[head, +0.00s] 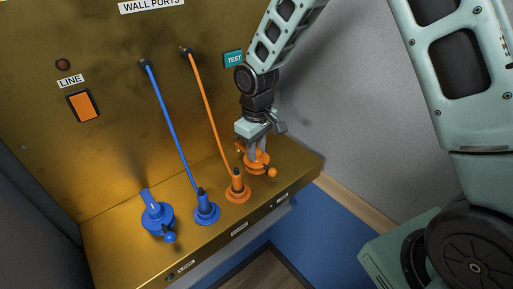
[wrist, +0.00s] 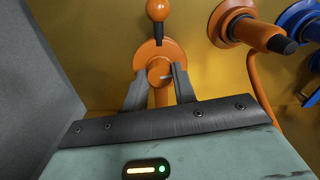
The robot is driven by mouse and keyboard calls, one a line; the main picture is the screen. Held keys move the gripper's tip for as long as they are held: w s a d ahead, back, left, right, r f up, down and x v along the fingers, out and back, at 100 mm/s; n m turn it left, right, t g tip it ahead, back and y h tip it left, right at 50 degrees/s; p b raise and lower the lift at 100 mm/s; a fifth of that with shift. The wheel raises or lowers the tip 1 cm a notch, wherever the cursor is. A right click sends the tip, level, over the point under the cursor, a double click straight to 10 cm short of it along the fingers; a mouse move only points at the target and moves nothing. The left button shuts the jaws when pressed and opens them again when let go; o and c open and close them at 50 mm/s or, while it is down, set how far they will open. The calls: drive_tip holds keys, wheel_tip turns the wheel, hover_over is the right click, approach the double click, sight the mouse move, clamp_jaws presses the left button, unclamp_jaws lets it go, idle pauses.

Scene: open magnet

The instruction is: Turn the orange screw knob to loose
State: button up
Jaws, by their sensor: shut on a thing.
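The orange screw knob (head: 258,164) sits at the right end of the brass ledge, with a small ball handle sticking out to its right. In the wrist view the orange knob (wrist: 152,55) is a disc with a raised grip bar, and its ball handle points up in the picture. My gripper (head: 256,151) reaches down onto the knob from above. In the wrist view my gripper (wrist: 161,82) has its two fingers on either side of the knob's bar, shut on it. The fingers hide part of the bar.
An orange plug (head: 237,186) with its cable stands just left of the knob. A blue plug (head: 206,207) and a blue knob (head: 157,217) are further left. A brass wall panel (head: 110,130) rises behind. A grey wall (head: 370,110) is to the right.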

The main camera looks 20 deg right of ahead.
drive_tip(key=n, duration=0.4)
drive_tip(key=shift+r+n+p, duration=0.1)
drive_tip(key=shift+n+p, duration=0.2)
drive_tip(key=shift+p, duration=0.05)
drive_tip(key=n+p, duration=0.1)
drive_tip(key=n, duration=0.3)
drive_tip(key=shift+n, duration=0.3)
drive_tip(key=n+p, duration=0.2)
drive_tip(key=n, duration=0.2)
drive_tip(key=shift+n, duration=0.3)
drive_tip(key=shift+n+p, duration=1.1)
drive_tip(key=shift+n, duration=1.1)
drive_tip(key=o, duration=1)
wheel_tip(320, 180, up, 17)
drive_tip(key=b, duration=0.3)
drive_tip(key=shift+r, duration=0.15)
